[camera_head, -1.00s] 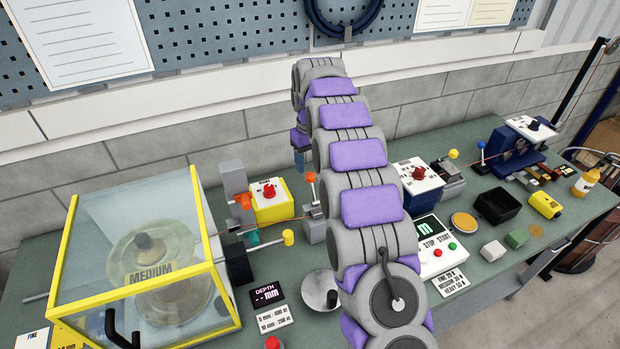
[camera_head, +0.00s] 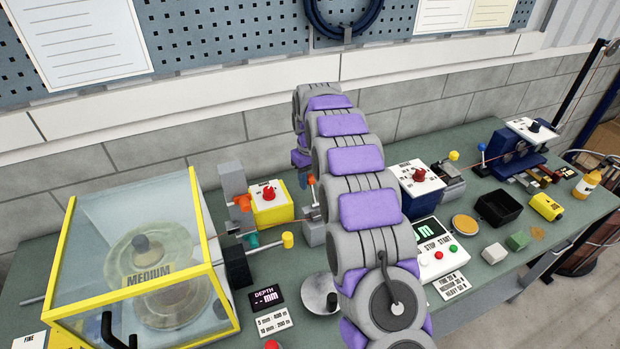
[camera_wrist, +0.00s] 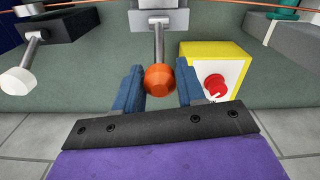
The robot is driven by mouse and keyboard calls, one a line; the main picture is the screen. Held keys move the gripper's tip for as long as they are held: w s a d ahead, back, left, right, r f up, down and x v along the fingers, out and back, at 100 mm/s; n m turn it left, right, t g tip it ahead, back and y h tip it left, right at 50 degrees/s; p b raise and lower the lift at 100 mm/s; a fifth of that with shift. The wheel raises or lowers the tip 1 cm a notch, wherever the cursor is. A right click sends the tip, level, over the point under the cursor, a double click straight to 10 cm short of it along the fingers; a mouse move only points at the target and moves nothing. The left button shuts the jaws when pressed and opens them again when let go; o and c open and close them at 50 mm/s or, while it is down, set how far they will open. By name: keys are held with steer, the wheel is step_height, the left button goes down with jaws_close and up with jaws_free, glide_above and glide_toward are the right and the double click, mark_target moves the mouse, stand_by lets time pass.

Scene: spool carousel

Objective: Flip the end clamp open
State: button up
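A grey clamp (camera_head: 313,228) stands on the bench right of the yellow box, with a thin lever topped by an orange ball (camera_wrist: 160,80). In the head view my arm hides part of it. The frames do not label which clamp is the end clamp. My gripper (camera_wrist: 160,88) has its two blue fingers apart, one on each side of the orange ball. The ball sits between them; I cannot tell whether either finger touches it. The lever (camera_wrist: 158,45) runs from the ball to the grey clamp body. In the head view a blue fingertip shows beside the orange ball (camera_head: 311,180).
The yellow box (camera_head: 270,205) with a red knob stands close beside the clamp and shows in the wrist view (camera_wrist: 230,60). A white-tipped lever (camera_wrist: 18,80) is at the wrist view's left. A copper wire crosses the bench. The covered spool (camera_head: 150,280) is at left.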

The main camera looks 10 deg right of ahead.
jaws_close()
